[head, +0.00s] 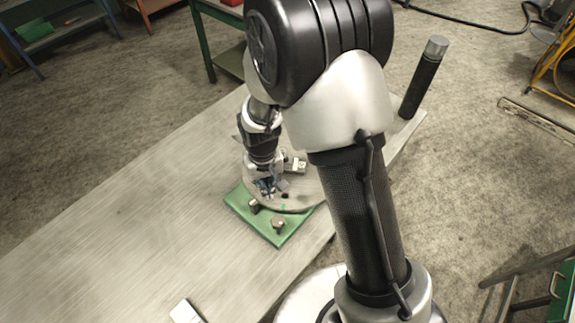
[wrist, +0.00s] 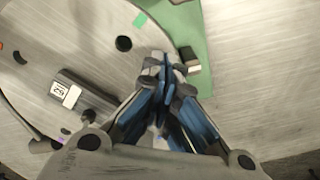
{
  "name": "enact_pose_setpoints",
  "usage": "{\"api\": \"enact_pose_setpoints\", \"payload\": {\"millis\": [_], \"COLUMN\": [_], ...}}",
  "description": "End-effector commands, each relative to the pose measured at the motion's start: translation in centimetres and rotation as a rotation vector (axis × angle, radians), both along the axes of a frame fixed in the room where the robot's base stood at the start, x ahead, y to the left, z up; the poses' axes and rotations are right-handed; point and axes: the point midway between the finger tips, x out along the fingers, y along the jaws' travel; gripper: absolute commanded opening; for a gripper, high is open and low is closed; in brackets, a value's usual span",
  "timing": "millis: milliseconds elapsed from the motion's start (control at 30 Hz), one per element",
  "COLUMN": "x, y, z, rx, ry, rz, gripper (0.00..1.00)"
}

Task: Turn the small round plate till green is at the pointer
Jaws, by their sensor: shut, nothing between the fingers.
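The small round plate (head: 306,188) is grey metal and sits on a green base (head: 278,241) on the bench. The wrist view shows the plate (wrist: 65,35) with a green mark (wrist: 140,20) at its rim, an orange mark (wrist: 19,57) at left, a purple mark (wrist: 65,132) lower down and a dark round spot (wrist: 123,43). A labelled block (wrist: 68,92) sits on the plate. My gripper (wrist: 165,65) is shut and empty over the plate's rim, beside a small dark-and-pale block (wrist: 190,59) on the green base (wrist: 196,32). I cannot tell whether that block is the pointer.
Two short posts, one (head: 278,223) nearer and one (head: 254,205) beside the plate, stand on the base. A small pale object (head: 186,312) lies at the bench's near edge. The bench (head: 110,230) is clear at left. My arm hides part of the plate.

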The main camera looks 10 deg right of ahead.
Motion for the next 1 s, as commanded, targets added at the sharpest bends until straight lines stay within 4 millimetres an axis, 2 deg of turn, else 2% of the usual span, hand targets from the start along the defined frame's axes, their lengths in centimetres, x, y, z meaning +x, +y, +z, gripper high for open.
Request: {"api": "enact_pose_setpoints", "payload": {"millis": [500, 1000], "x": [1.3, 1.7], "y": [1.2, 1.4], "z": [0.0, 0.0], "rx": [0.0, 0.0], "ry": [0.001, -0.001], "rz": [0.001, 0.0], "gripper": [0.0, 0.0]}}
